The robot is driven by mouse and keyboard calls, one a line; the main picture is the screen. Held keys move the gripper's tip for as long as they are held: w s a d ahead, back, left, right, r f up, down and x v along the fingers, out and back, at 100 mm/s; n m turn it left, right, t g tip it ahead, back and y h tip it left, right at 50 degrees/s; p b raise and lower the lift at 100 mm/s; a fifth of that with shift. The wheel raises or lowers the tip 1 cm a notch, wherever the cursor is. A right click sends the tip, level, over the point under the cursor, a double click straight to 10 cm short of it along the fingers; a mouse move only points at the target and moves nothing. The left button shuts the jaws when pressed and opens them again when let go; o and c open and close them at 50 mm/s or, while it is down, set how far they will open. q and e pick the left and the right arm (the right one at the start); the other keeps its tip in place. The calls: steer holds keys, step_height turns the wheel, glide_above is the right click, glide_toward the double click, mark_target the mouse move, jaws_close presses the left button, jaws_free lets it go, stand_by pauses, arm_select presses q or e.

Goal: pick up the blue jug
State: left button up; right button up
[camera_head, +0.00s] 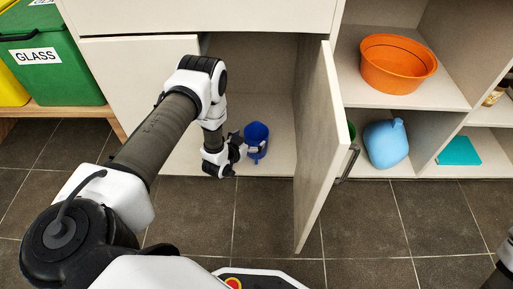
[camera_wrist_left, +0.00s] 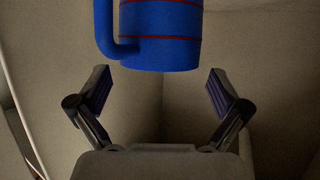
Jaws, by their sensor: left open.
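The blue jug (camera_head: 256,132) stands inside the open lower cupboard. In the left wrist view the jug (camera_wrist_left: 165,35) shows thin red bands and a curved handle on its left side; its top is cut off by the frame's upper edge. My left gripper (camera_head: 247,148) has reached into the cupboard beside the jug and partly covers its lower part in the head view. In the left wrist view the left gripper (camera_wrist_left: 160,88) is open, with nothing between its fingers, and the jug is beyond the fingertips. My right gripper is not in view.
An open cupboard door (camera_head: 322,145) stands just right of the jug. Shelves to the right hold an orange bowl (camera_head: 398,65), a light blue rounded vessel (camera_head: 386,146) and a teal flat item (camera_head: 459,151). A green bin (camera_head: 45,60) labelled GLASS stands at the left.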

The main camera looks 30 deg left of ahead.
mark_target(262, 128)
arm_select(q)
steer(key=b+x, duration=0.4)
steer(key=x, duration=0.1)
steer(key=shift+w, duration=0.15)
steer(key=shift+r, duration=0.2)
steer(key=c, duration=1.2)
